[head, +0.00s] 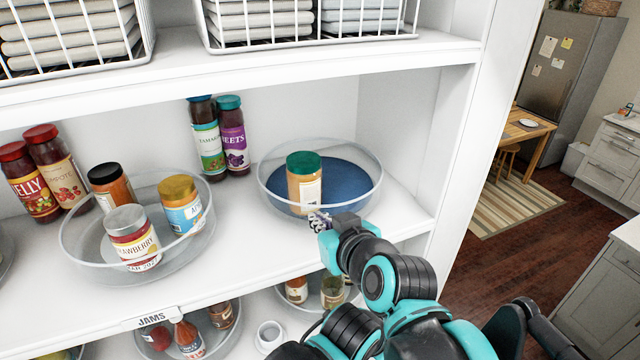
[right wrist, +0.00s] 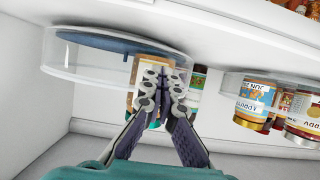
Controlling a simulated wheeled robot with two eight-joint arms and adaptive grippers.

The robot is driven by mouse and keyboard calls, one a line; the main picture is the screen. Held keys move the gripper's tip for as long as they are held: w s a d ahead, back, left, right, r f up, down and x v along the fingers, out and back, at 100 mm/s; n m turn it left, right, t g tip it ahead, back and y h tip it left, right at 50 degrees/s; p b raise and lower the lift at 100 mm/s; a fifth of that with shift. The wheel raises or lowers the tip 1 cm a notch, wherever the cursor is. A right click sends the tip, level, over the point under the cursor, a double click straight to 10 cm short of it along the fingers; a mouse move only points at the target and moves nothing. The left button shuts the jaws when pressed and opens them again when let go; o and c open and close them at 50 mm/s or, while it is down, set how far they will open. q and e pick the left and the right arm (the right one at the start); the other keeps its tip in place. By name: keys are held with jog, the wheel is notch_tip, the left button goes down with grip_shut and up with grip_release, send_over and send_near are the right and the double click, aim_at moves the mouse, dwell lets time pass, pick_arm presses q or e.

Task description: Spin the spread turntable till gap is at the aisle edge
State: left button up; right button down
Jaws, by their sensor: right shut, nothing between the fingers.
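The turntable (head: 347,180) at the right end of the shelf has a clear rim and a blue floor. One tan jar with a green lid (head: 304,182) stands upright in its left front part; the blue floor to the right and behind is bare. My right gripper (head: 318,221) is shut and empty, at the turntable's front rim just below the jar in the head view. In the right wrist view, turned over, my fingertips (right wrist: 165,78) cover part of the jar and the clear rim (right wrist: 85,68). I cannot tell if they touch the rim. My left gripper is not in view.
Another clear turntable (head: 88,232) with three jars stands left, above a JAMS label (head: 152,319). Two tall jars (head: 233,140) stand behind, between the turntables. The shelf's right wall (head: 440,150) is close to the blue-floored turntable. Wire baskets (head: 310,25) sit above; more jars are below.

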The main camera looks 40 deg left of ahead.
jog(key=shift+s+a, duration=0.4)
jog(key=shift+a, duration=0.05)
jog(key=shift+s, duration=0.1)
